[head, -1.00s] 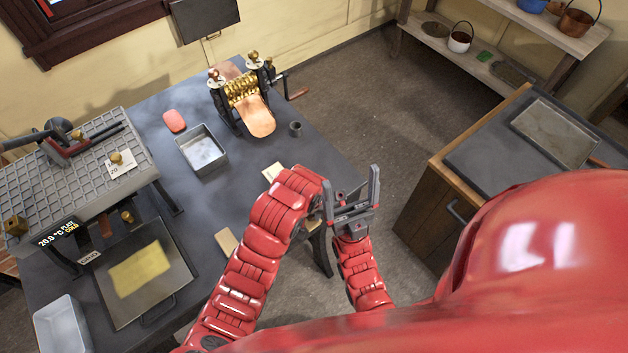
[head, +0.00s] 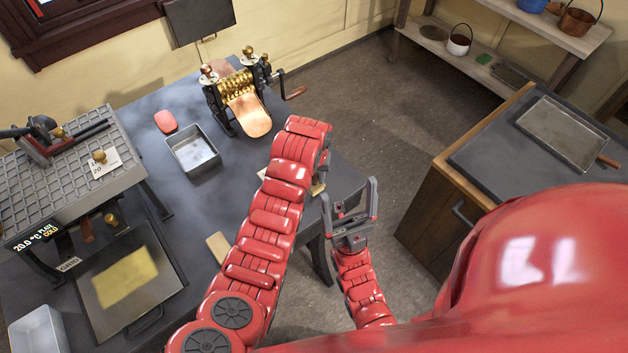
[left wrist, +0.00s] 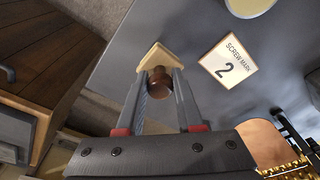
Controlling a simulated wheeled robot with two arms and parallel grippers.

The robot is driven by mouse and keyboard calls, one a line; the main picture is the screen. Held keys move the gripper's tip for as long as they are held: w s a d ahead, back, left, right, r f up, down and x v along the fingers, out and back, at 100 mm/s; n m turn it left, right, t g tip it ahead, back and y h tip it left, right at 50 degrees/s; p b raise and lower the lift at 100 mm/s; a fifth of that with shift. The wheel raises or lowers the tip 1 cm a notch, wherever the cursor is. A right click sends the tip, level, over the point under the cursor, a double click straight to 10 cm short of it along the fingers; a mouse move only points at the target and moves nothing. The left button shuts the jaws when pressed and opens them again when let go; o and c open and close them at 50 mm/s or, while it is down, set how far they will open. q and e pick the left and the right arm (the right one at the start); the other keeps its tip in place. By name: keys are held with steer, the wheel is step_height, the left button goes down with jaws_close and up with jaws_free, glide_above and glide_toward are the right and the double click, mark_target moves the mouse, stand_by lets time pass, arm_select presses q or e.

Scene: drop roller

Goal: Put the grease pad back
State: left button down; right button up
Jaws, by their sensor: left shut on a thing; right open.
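My left gripper (left wrist: 162,88) is shut on a brown rounded knob (left wrist: 160,82) that joins a beige pad, which I take to be the grease pad (left wrist: 153,58). In the left wrist view the pad appears near the edge of the grey table (left wrist: 110,75); I cannot tell whether it touches the top. In the head view, my arm mostly hides the left gripper, and a beige piece of the pad (head: 318,188) shows beside the wrist. My right gripper (head: 350,195) is open and empty, right of the table's edge.
A white card reading "SCREW MARK 2" (left wrist: 229,68) lies near the pad. A roller mill (head: 235,85) with a copper sheet (head: 252,122) stands at the back. A metal box (head: 192,150), a pink-red block (head: 165,122), a beige block (head: 219,247) and a dark tray (head: 165,277) are farther left.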

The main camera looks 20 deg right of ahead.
arm_select(q)
steer(key=shift+f+p, duration=0.6)
steer(key=shift+f, duration=0.85)
steer(key=c, duration=0.5)
jaws_free()
steer(key=shift+c, duration=0.2)
